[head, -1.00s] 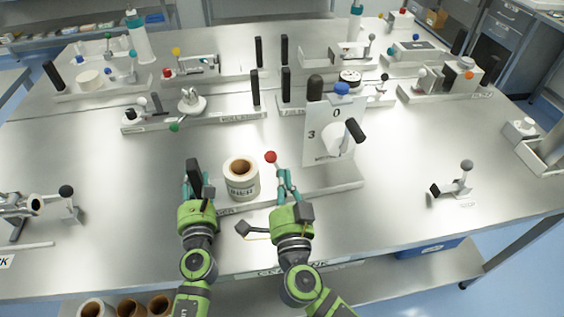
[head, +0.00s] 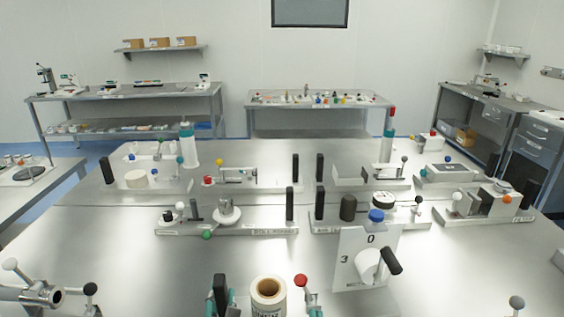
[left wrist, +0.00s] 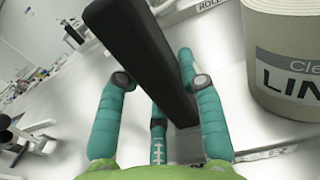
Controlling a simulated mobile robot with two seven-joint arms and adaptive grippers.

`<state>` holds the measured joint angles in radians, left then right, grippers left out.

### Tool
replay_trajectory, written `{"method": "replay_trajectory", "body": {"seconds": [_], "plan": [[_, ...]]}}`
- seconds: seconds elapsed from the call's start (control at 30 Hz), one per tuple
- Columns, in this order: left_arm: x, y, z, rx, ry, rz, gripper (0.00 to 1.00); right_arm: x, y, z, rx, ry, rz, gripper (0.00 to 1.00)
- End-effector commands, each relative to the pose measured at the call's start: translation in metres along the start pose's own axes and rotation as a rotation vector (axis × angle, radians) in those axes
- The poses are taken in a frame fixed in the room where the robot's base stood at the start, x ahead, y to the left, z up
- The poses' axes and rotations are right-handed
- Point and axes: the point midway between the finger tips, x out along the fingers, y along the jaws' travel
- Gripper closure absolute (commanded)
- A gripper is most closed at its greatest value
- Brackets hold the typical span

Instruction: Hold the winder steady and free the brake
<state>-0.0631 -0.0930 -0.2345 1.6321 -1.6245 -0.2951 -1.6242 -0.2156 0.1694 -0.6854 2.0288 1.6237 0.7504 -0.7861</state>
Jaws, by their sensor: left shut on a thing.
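The winder's roll (head: 268,291), cream with a brown core, stands upright at the bottom of the head view. To its left is an upright black handle (head: 220,288), large in the left wrist view (left wrist: 140,55). My left gripper (left wrist: 161,82) is shut on this handle, with teal fingers on both sides; only its fingertips show in the head view. Right of the roll is a red-knobbed lever (head: 301,281), apparently the brake. The winder's base is hidden below the frame.
A white panel (head: 352,262) marked 3 and 0, with a blue knob and black crank (head: 391,261), stands to the right behind the roll. Several fixtures with handles line the back of the steel table (head: 130,275).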

Motion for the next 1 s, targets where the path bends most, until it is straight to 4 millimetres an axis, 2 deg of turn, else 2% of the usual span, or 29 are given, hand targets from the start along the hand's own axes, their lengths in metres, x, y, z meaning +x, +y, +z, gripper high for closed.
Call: {"method": "replay_trajectory", "body": {"seconds": [0.03,0.4,0.43,0.5,0.83,1.0], "plan": [[-0.003,0.0,-0.007,0.001,0.018,-0.001,1.0,0.0,-0.002,-0.001,0.0,0.0,0.0,1.0],[-0.003,0.0,-0.005,0.002,0.017,0.0,1.0,0.001,-0.003,-0.002,0.0,0.0,0.0,1.0],[-0.003,0.0,-0.005,0.002,0.017,0.0,0.59,0.001,-0.003,-0.002,0.0,0.0,0.0,1.0],[-0.003,0.0,-0.005,0.002,0.017,0.0,0.35,0.001,-0.003,-0.002,0.0,0.0,0.0,1.0],[-0.002,0.0,-0.001,0.002,0.008,0.0,0.35,0.001,-0.003,-0.002,0.0,0.0,0.0,1.0],[-0.018,0.001,-0.001,0.003,0.01,0.001,0.35,0.001,-0.003,-0.002,0.0,0.0,0.0,1.0]]}}
